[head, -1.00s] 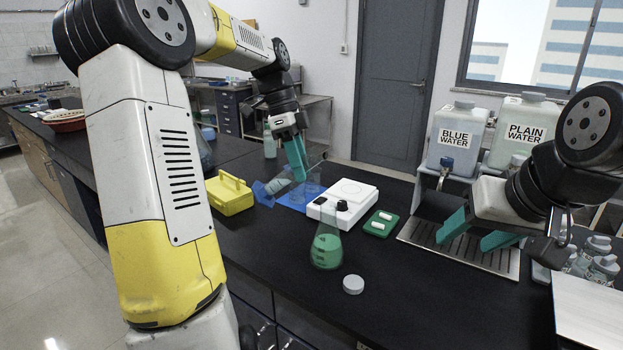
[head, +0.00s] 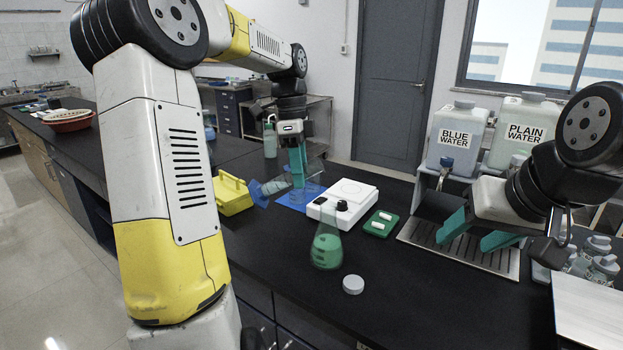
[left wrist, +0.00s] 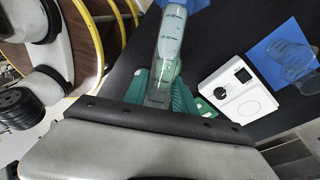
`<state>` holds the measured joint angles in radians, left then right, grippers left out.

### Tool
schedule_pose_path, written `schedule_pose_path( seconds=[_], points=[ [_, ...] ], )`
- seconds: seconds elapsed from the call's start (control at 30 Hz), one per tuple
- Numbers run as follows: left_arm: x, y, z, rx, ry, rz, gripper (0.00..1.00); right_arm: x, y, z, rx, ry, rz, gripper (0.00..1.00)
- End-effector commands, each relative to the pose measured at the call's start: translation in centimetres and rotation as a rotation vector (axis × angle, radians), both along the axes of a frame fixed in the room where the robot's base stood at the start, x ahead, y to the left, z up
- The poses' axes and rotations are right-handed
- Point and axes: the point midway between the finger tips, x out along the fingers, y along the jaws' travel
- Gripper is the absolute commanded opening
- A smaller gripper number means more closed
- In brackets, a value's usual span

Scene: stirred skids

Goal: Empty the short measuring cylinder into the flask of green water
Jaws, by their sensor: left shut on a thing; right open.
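The measuring cylinder (head: 274,186), clear with a blue foot, is held tilted well over toward horizontal by my left gripper (head: 297,180), its foot to the left in the head view. In the left wrist view the cylinder (left wrist: 172,36) shows pale bluish contents and dark marks between the green fingers of my left gripper (left wrist: 163,82). The conical flask of green water (head: 327,249) stands upright on the black bench, nearer and to the right, apart from the cylinder. My right gripper (head: 475,234) is open and empty over the metal drip tray.
A white stirrer (head: 343,204) stands behind the flask, with a blue mat (head: 290,204) bearing clear glassware beside it. A yellow box (head: 232,195), a green tray with white bars (head: 380,224) and a grey disc (head: 353,284) are nearby. Water containers (head: 457,135) stand at right.

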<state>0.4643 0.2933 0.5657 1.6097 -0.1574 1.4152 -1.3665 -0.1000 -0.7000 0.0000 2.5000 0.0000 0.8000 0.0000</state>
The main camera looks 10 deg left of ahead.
Motion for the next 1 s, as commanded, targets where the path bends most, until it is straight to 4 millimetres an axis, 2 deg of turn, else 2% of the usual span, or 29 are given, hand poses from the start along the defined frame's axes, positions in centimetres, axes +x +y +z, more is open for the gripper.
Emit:
schedule_pose_path(
  seconds=[1.0],
  points=[
    [0.0,0.1,-1.1,0.106,0.014,0.000,0.00,0.0,0.0,0.0,0.000,0.000,0.000,0.57]
  ],
)
